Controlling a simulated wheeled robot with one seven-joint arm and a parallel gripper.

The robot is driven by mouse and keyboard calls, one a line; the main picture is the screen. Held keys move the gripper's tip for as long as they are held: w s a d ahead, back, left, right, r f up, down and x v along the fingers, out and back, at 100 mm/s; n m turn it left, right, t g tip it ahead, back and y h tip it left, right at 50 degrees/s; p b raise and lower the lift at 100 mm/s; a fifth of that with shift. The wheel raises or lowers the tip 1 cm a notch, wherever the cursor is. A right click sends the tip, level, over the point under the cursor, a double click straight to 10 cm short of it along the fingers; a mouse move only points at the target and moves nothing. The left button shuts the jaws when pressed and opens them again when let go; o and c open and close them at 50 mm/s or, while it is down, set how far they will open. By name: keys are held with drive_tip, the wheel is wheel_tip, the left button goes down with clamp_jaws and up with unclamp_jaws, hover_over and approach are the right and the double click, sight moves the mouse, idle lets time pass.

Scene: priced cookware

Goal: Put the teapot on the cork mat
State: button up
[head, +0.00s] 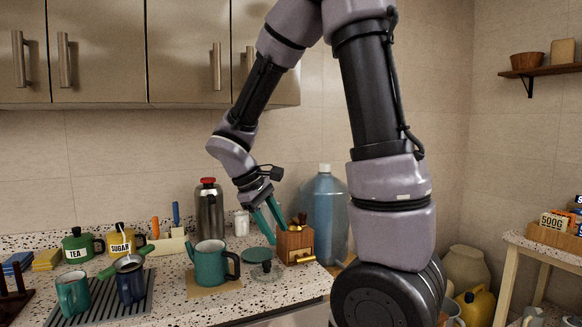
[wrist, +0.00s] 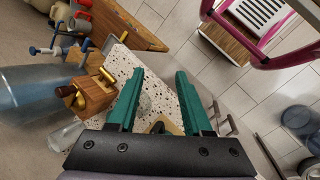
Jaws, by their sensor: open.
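The teal teapot (head: 211,263) with a dark handle stands upright on the tan cork mat (head: 200,291) on the speckled counter, its spout to the left in the head view. My gripper (head: 276,232) is apart from the teapot, up and to its right, beside the wooden box. In the wrist view my gripper (wrist: 158,78) has its two teal fingers spread with nothing held between them. A tan patch low between the fingers may be the mat; I cannot tell. The teapot is not clearly seen in that view.
A large blue bottle (head: 325,215) stands behind. A steel flask (head: 209,212) is behind the teapot. Mugs stand on a ribbed tray (head: 100,309) at left.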

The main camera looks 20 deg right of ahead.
drive_tip(key=s+r+m+t+y, duration=0.3)
drive_tip(key=s+r+m, duration=0.1)
drive_tip(key=r, duration=0.4)
drive_tip(key=s+r+m+t+y, duration=0.4)
drive_tip(key=s+r+m, duration=0.1)
drive_tip(key=r, duration=0.3)
drive_tip(key=shift+d+r+m+t, duration=0.2)
drive_tip(key=shift+m+t, duration=0.1)
drive_tip(key=shift+m, duration=0.5)
